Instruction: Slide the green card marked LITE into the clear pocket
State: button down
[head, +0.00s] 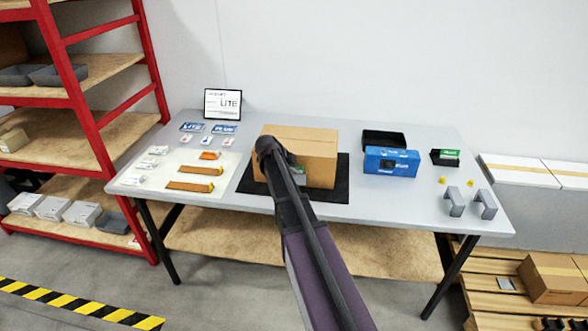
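A small green piece (297,169) shows just right of my arm, in front of the cardboard box (315,152). My arm hides much of it, and I cannot read any marking or tell whether it is the LITE card. My gripper (299,179) is mostly hidden by my arm near this green piece, so its fingers cannot be made out. Another green piece (447,153) lies in a small black holder (434,158) on the right of the table. I cannot make out a clear pocket.
The box stands on a black mat (343,180). A blue carton (390,162) and a black tray (384,138) are to its right, with grey brackets (454,203) beyond. Orange-brown strips (190,186) and small cards lie left.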

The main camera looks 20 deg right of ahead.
jog(key=shift+w+d+f+b, duration=0.1)
jog(key=shift+f+b, duration=0.55)
dwell(1.1)
jog(key=c, duration=0.7)
grip_release()
jog(key=shift+r, duration=0.15)
jog(key=shift+s+a+r+p, duration=0.35)
jog(key=shift+s+r+p, duration=0.15)
jog(key=shift+r+p, duration=0.5)
jog(key=shift+s+a+r+p, duration=0.35)
jog(key=shift+s+r+p, duration=0.15)
jog(key=shift+r+p, duration=0.45)
jog(key=shift+s+a+r+p, duration=0.35)
jog(key=shift+s+r+p, duration=0.15)
jog(key=shift+r+p, duration=0.5)
jog(key=shift+f, duration=0.15)
jog(key=shift+c, duration=0.3)
